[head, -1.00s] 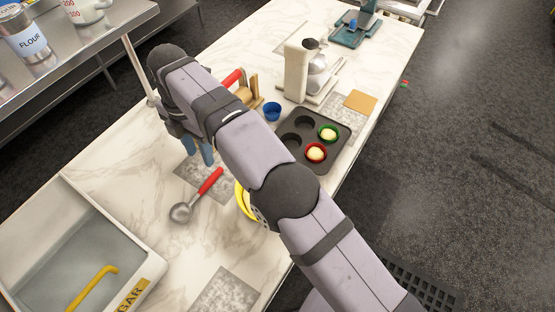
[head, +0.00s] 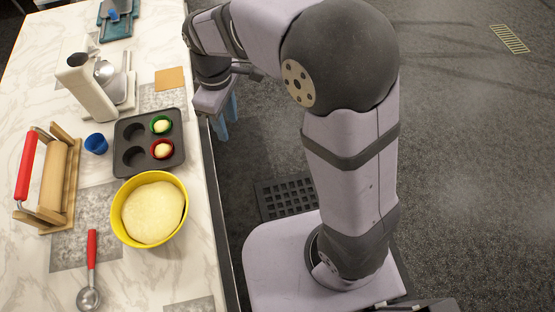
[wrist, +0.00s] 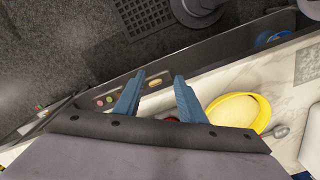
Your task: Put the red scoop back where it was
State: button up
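The red scoop (head: 91,250) lies on the marble counter at the lower left of the head view, its red handle pointing away and its metal bowl toward the camera. A metal bowl that looks like the scoop's (wrist: 281,131) shows beside the yellow bowl in the wrist view. My gripper (head: 224,121) is off the counter's right edge, above the floor and well apart from the scoop. In the wrist view its blue fingers (wrist: 158,76) are spread with nothing held between them.
The yellow bowl of dough (head: 182,222) and the muffin tin (head: 122,117) stand near the counter's right edge. Open floor lies right.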

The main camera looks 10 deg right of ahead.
jog(key=s+d+f+m, duration=0.2)
jog(key=s+d+m, duration=0.3)
jog(key=s+d, duration=0.1)
jog(key=s+d+f+m, duration=0.3)
jog(key=s+d+m, duration=0.3)
jog(key=d, duration=0.3)
jog(key=shift+s+d+m, duration=0.2)
jog(key=shift+s+m, duration=0.1)
jog(key=shift+s, duration=0.2)
